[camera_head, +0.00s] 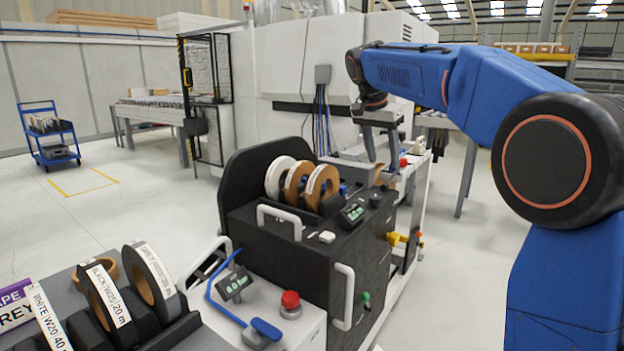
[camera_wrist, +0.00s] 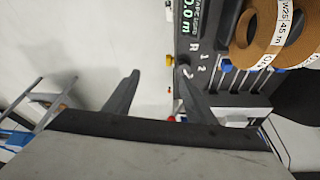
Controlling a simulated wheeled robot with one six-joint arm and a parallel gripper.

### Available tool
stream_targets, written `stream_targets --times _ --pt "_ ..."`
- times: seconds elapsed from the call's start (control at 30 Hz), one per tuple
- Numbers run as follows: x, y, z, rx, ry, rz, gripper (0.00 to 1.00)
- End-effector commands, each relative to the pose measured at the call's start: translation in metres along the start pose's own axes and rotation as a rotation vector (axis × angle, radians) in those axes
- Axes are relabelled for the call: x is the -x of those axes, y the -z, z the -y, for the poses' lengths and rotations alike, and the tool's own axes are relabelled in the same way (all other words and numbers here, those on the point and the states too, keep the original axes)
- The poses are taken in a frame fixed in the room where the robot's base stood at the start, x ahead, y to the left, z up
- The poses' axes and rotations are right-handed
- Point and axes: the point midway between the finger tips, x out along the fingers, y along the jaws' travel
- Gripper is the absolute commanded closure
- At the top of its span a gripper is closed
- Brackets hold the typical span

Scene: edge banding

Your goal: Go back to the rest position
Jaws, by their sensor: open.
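My blue arm reaches in from the right of the head view, and my gripper (camera_head: 382,153) points down over the far right part of the black edge-banding machine (camera_head: 290,245). In the wrist view my gripper (camera_wrist: 157,72) shows two dark fingers spread apart with nothing between them. The pale floor and the machine's dark panel lie beyond the fingertips. In the head view the fingertips partly overlap the machine's far side, so I cannot tell their exact clearance.
White and brown tape rolls (camera_head: 280,178) stand on the machine; brown rolls (camera_wrist: 268,30) show close by in the wrist view. A rack with labelled rolls (camera_head: 105,292) is at front left. A red button (camera_head: 291,300) is in front. A blue cart (camera_head: 48,135) stands far left. Open floor lies left.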

Motion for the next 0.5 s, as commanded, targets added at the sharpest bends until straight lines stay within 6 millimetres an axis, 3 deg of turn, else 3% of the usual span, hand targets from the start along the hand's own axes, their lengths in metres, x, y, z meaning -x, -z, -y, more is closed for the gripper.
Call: stream_targets --times 0.1,0.5 --pt "0.002 -0.013 -0.037 0.067 0.026 0.01 0.49" --pt "-0.013 -0.075 -0.149 0.291 0.114 0.027 0.49"
